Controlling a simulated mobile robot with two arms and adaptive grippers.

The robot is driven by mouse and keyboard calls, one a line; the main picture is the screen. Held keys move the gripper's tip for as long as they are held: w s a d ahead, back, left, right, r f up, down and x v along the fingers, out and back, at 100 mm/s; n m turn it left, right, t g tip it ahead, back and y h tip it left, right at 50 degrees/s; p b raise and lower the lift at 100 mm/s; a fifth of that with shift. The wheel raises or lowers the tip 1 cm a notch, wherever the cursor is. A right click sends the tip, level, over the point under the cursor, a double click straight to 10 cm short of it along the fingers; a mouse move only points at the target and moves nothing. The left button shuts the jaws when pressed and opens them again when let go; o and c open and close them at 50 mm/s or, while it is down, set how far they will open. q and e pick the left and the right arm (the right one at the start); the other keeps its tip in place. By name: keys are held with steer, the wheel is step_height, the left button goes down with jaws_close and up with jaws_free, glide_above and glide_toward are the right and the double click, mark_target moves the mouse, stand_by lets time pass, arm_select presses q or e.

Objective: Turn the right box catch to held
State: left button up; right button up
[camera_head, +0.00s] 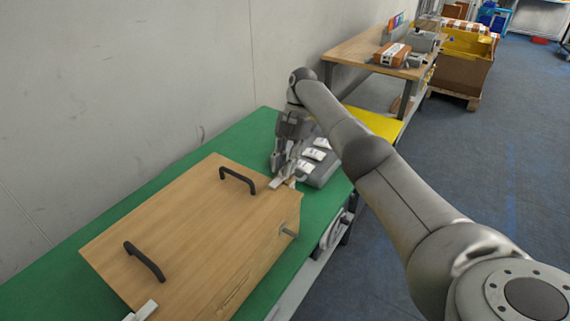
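A closed wooden box (200,230) with two dark handles lies on the green tabletop. The right box catch (277,184), a small pale piece, sits at the box's far right corner. Another pale catch (146,309) is at the near left edge. My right gripper (281,172) points down just above the right catch. Its fingertips are close to the catch, but I cannot tell whether they touch it or how far apart they are. Its fingers partly hide the catch area. My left gripper is not in view.
A grey device (318,170) with white blocks stands right behind my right gripper. A wall (130,90) runs along the table's far side. The green tabletop (70,265) is bare left of the box. A wooden table (350,50) with goods stands farther back.

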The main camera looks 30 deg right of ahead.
steer(key=shift+o, duration=0.9)
steer(key=shift+r, duration=0.1)
step_height(320, 180, up, 10)
stand_by(0.6)
